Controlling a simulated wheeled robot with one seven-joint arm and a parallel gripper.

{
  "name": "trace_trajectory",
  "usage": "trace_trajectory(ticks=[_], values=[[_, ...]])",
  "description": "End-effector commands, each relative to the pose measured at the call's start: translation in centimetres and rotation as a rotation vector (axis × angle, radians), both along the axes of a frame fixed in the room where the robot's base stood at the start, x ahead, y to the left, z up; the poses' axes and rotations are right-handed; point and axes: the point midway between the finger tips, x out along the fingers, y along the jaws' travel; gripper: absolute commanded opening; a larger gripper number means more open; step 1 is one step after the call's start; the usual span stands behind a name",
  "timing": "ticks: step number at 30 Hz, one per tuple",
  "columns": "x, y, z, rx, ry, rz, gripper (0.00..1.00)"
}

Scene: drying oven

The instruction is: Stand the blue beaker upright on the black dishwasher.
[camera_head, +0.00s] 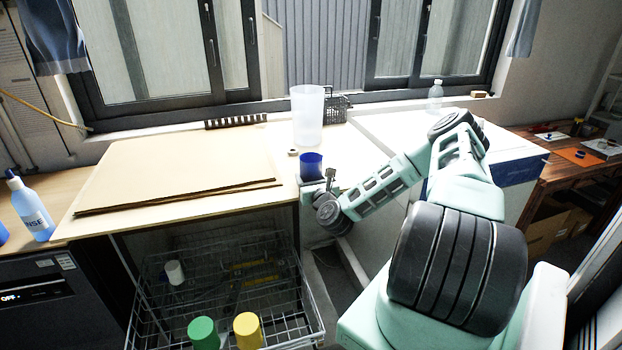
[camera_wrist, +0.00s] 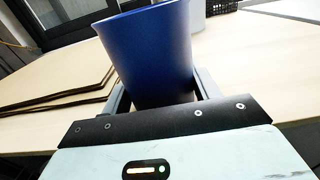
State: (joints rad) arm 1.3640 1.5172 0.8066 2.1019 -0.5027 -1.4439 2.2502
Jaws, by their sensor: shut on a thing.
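The blue beaker (camera_head: 311,168) is held near the right end of the pale wooden worktop, mouth up and roughly upright. My gripper (camera_head: 318,186) is shut on its lower part. In the wrist view the beaker (camera_wrist: 150,50) stands between the fingers of my gripper (camera_wrist: 155,95), which hide its base. I cannot tell whether the base touches the worktop. A black appliance (camera_head: 40,298) with an OFF display is at the lower left, apart from my gripper; its top is mostly out of view or covered.
Flat brown boards (camera_head: 180,175) cover much of the worktop. A tall translucent container (camera_head: 307,115) and a black basket (camera_head: 337,107) stand behind the beaker. Below is a wire rack (camera_head: 285,325) with green (camera_head: 203,333) and yellow (camera_head: 247,330) cups. A rinse bottle (camera_head: 33,212) stands at left.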

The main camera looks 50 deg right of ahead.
Motion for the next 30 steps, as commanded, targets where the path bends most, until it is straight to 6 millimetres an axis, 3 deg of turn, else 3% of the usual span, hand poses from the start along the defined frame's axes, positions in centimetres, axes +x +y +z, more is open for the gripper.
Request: trace_trajectory(ticks=[17,18,20,30], values=[[-0.01,0.00,-0.55,0.001,-0.001,0.000,0.35],[-0.01,0.00,-0.50,0.001,-0.001,0.000,0.66],[-0.01,0.00,-0.47,0.001,-0.001,0.000,0.83],[-0.19,0.09,-0.54,0.001,0.000,0.000,0.86]])
